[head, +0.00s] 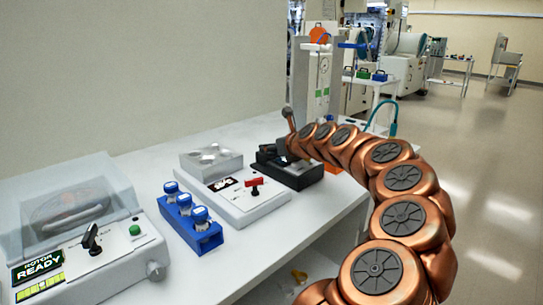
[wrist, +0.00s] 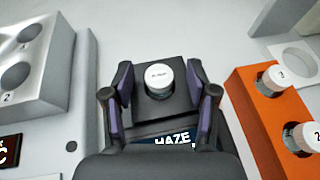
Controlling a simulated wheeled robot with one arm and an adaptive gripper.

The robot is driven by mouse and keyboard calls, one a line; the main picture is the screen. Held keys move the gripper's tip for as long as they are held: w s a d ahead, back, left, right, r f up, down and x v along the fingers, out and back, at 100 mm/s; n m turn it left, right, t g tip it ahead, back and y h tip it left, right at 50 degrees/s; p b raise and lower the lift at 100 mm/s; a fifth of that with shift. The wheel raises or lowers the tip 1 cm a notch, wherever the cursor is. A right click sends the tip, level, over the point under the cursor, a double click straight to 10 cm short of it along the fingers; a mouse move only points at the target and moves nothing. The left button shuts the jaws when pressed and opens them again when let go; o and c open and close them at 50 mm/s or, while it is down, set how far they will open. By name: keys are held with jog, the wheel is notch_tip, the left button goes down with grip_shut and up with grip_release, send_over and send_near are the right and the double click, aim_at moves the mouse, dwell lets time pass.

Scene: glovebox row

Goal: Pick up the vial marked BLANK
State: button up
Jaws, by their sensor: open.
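In the wrist view a vial with a white cap (wrist: 159,77) stands upright in a black block. Small dark print on its cap may read BLANK, but it is too small to be sure. My gripper (wrist: 159,84) is open, with one finger on the left of the cap and one on the right. Gaps show between the fingers and the cap. In the head view my gripper (head: 284,150) is over the black unit (head: 300,177); the vial cannot be made out there. A HAZE label (wrist: 172,140) shows partly behind the gripper.
An orange rack (wrist: 258,122) with numbered white-capped vials stands close on the right in the wrist view. A grey block with wells (wrist: 38,50) is on the left. On the bench are a blue vial rack (head: 205,242), a red-handled unit (head: 245,203) and a lidded rotor machine (head: 110,262).

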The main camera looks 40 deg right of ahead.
grip_shut()
dwell(0.5)
